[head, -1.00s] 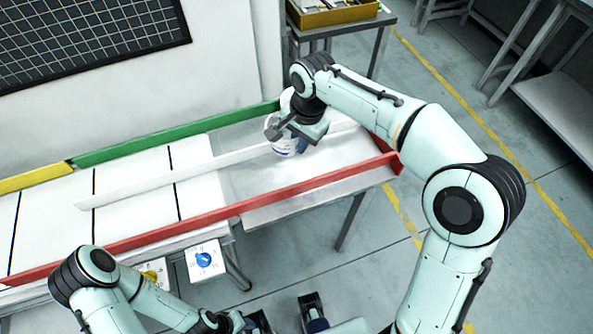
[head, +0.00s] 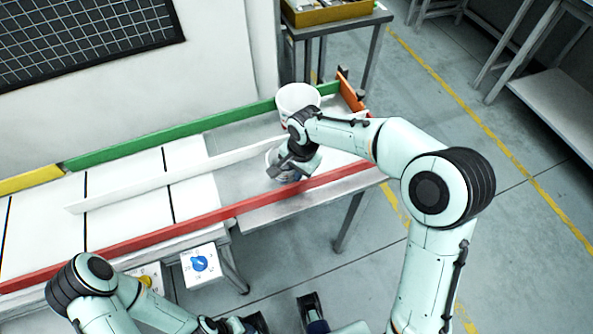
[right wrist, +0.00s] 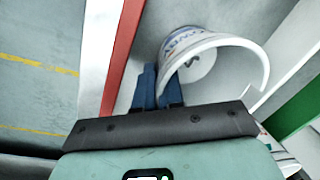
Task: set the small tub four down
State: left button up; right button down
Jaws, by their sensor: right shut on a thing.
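My right gripper (head: 287,167) is shut on a white tub (head: 271,160) with blue print, over the near lane by the red rail. The gripper hides much of this tub in the head view. In the right wrist view the tub (right wrist: 236,68) shows its open mouth, with the blue fingers (right wrist: 158,88) at its left side. I cannot tell whether its base touches the lane. A second white tub (head: 298,97) stands upright in the far lane by the green rail. My left gripper (head: 250,323) is at the bottom edge, and its jaws are not clear.
A red rail (head: 220,217) edges the near side, a green rail (head: 170,138) the far side, and a white divider (head: 150,183) runs between. An orange end stop (head: 351,91) closes the right end. A panel with a blue knob (head: 199,264) hangs in front.

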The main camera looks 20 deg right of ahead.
jog(key=c, duration=1.3)
grip_release()
jog(key=shift+o, duration=0.2)
jog(key=shift+r, duration=0.15)
notch_tip(320, 180, up, 12)
jog(key=s+p, duration=0.1)
jog(key=shift+d, duration=0.4)
jog(key=shift+s+f, duration=0.15)
jog(key=shift+f, duration=0.05)
